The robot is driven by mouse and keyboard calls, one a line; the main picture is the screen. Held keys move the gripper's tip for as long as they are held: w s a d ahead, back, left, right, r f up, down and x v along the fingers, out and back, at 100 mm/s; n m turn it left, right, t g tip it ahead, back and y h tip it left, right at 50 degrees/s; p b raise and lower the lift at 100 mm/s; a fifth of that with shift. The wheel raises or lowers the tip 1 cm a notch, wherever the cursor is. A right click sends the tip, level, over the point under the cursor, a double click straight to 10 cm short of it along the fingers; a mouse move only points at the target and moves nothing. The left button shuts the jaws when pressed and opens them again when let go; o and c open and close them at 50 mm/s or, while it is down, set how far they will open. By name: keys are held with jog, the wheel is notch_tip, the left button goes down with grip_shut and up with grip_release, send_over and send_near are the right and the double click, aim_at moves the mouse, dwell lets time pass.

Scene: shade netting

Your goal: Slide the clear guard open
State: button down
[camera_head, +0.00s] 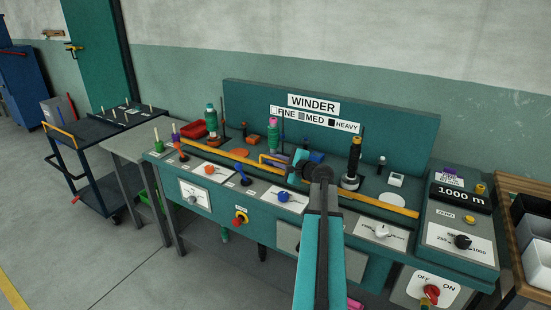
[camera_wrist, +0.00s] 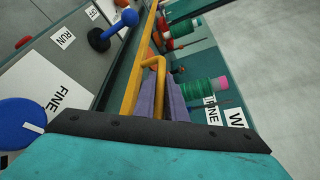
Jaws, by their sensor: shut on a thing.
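The winder bench carries a yellow rail (camera_head: 375,206) along its front edge. A bent yellow handle (camera_wrist: 153,64) rises beside the rail in the wrist view, and it also shows in the head view (camera_head: 268,158). The clear pane of the guard cannot be made out against the bench. My gripper (camera_wrist: 160,90) has its purple-grey fingers closed around the yellow handle. In the head view my gripper (camera_head: 289,166) is at the middle of the bench, partly hidden by my wrist.
Spools such as the green one (camera_head: 273,136) and a dark spindle with an orange top (camera_head: 353,160) stand behind the rail. A blue-knobbed lever (camera_head: 243,173) and a blue dial (camera_head: 284,197) are in front. A dark trolley (camera_head: 85,160) stands left.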

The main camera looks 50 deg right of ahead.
jog(key=shift+f, duration=0.45)
jog(key=c, duration=1.8)
grip_release()
jog(key=shift+s, duration=0.1)
jog(key=b+v, duration=0.1)
jog(key=v, duration=1.2)
jog(key=shift+s+r, duration=0.25)
jog(key=shift+s, duration=0.05)
